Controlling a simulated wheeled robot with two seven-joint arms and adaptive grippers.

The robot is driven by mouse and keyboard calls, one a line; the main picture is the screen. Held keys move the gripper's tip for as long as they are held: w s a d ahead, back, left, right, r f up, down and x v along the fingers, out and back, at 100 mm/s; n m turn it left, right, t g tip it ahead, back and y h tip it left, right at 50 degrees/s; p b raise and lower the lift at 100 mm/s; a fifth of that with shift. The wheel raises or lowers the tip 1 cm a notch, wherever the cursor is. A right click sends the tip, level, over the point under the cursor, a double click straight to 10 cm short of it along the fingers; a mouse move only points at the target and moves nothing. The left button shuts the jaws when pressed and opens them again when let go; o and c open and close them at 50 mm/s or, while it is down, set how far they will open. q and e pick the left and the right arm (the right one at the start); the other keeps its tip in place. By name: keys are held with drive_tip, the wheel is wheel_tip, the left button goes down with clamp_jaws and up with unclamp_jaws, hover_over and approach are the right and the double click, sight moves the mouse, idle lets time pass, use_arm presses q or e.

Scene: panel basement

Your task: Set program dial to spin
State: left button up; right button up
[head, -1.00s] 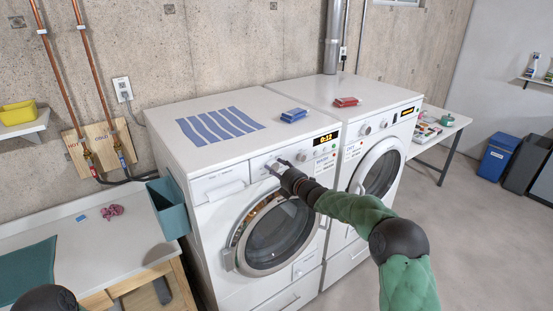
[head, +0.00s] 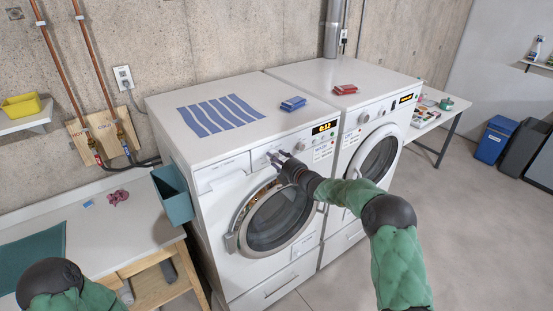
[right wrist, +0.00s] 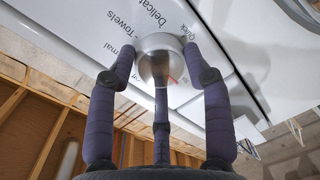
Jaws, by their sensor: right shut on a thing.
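The program dial (right wrist: 159,68) is a round silver knob on the front panel of the left white washer (head: 222,202). In the right wrist view a red mark on the dial points to the lower right, near small lettering I cannot read fully. Labels "Towels", "Delicat…" and "Quick" show around the dial; others are partly hidden. My right gripper (right wrist: 160,62) is shut on the dial, its fingers on both sides and a third from below. It also shows at the panel in the head view (head: 275,157), covering most of the dial. My left gripper is out of view.
A lit display (head: 325,128) is right of the dial. The round door (head: 279,219) is below. A blue-striped cloth (head: 221,113) and a blue block (head: 293,104) lie on top. A second machine (head: 373,160) stands to the right. A teal bin (head: 173,194) hangs at the left.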

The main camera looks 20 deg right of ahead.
drive_tip(key=shift+w+d+r, duration=0.15)
drive_tip(key=shift+d+r, duration=0.25)
drive_tip(key=o, duration=1.1)
drive_tip(key=shift+o, duration=0.2)
drive_tip(key=shift+d+f, duration=0.15)
drive_tip(key=shift+f, duration=0.15)
drive_tip(key=shift+a, duration=0.25)
drive_tip(key=f+v, duration=0.1)
drive_tip(key=v, duration=1.1)
drive_tip(key=shift+d+r, duration=0.15)
drive_tip(key=shift+r, duration=0.25)
